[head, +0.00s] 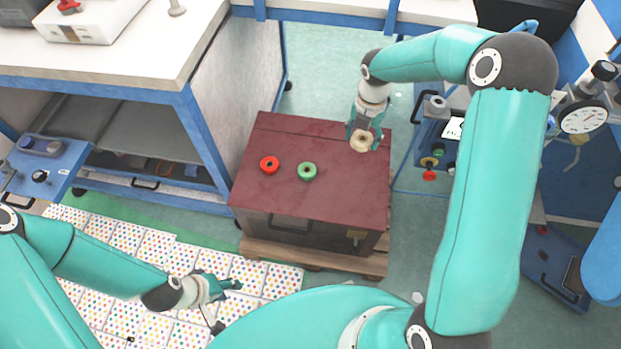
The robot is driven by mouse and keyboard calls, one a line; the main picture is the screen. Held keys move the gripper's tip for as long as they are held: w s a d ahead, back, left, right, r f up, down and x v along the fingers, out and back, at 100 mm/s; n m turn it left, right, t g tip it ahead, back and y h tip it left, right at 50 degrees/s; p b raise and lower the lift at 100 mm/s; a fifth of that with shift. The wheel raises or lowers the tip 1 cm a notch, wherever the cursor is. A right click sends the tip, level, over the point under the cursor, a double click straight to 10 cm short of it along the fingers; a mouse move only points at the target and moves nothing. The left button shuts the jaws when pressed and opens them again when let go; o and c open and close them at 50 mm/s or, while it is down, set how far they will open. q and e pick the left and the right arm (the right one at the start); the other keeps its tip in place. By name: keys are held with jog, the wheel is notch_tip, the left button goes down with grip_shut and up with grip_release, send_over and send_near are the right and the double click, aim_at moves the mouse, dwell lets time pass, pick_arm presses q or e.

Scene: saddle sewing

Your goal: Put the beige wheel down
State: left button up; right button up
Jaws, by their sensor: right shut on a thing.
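The beige wheel (361,143) is between the fingers of my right gripper (364,138), which is shut on it. The wheel is over the right back part of the dark red top of a box (300,205); I cannot tell whether it touches the top. A red wheel (269,164) and a green wheel (307,171) lie flat on the box top, to the left of the beige one. My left gripper (228,305) is low in front, over the dotted floor mats, with its fingers apart and nothing between them.
The box stands on a wooden pallet (335,259). A white-topped workbench (120,60) is at the left. A blue stand with knobs (437,135) and a dial gauge (583,119) are at the right. The front of the box top is clear.

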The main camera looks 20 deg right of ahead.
aim_at(353, 180)
jog(key=shift+n, duration=0.8)
jog(key=f+b, duration=0.1)
jog(key=f, duration=0.9)
jog(key=f+b, duration=0.2)
jog(key=f, duration=0.8)
jog(key=shift+d, duration=0.2)
jog(key=shift+r, duration=0.1)
jog(key=o, duration=1.3)
jog(key=shift+b, duration=0.3)
